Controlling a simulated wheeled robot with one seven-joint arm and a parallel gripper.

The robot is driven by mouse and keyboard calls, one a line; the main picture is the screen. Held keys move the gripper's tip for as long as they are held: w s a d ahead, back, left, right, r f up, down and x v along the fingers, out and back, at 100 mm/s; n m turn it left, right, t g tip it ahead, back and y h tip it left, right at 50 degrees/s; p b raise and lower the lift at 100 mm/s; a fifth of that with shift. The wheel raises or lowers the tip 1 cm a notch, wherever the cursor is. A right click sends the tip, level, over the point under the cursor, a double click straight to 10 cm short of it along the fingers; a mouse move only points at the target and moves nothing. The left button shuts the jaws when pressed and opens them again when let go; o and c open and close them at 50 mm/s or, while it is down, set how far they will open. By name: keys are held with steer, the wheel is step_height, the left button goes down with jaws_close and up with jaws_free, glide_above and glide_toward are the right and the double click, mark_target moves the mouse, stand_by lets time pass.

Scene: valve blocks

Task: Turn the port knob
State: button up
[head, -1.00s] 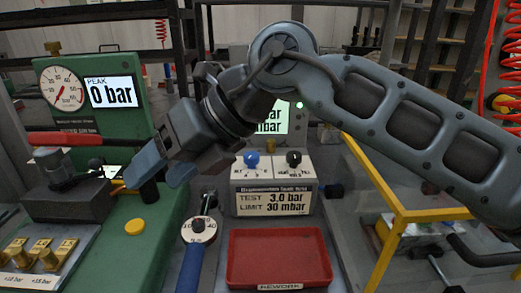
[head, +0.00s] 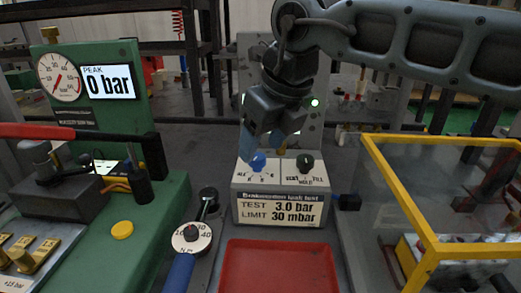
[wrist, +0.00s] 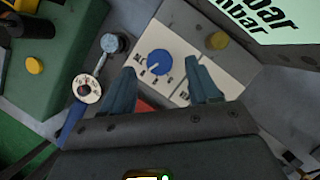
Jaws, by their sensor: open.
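The blue knob (head: 257,161) stands on the top of the white leak test box (head: 281,209), at its left, with letter marks around it. I take it as the port knob. A black knob (head: 305,163) with vent, hold and fill marks is to its right. My gripper (head: 264,148) is open and points down over the blue knob. In the wrist view the blue knob (wrist: 159,62) shows between and beyond the two fingertips, with no visible grip on it. Whether a finger touches it, I cannot tell. The black knob is not clear in the wrist view.
A round gauge tool with a blue handle (head: 181,270) lies left of the box. A red tray (head: 278,245) is in front. A yellow-framed clear guard (head: 430,190) stands at the right. A green bench with a gauge (head: 60,77) and a red lever is at the left.

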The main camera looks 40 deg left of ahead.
steer(key=shift+x, duration=1.25)
steer(key=c, duration=1)
steer(key=shift+c, duration=0.2)
steer(key=shift+r, duration=0.1)
steer(key=n+g+p, duration=0.1)
steer(key=n, duration=0.2)
steer(key=shift+w+r+n+p, duration=0.1)
steer(key=shift+n+p, duration=0.3)
steer(key=shift+w+n+g+p, duration=0.15)
steer(key=shift+n+g+p, duration=0.7)
steer(key=shift+n, duration=1.15)
steer(key=o, duration=1)
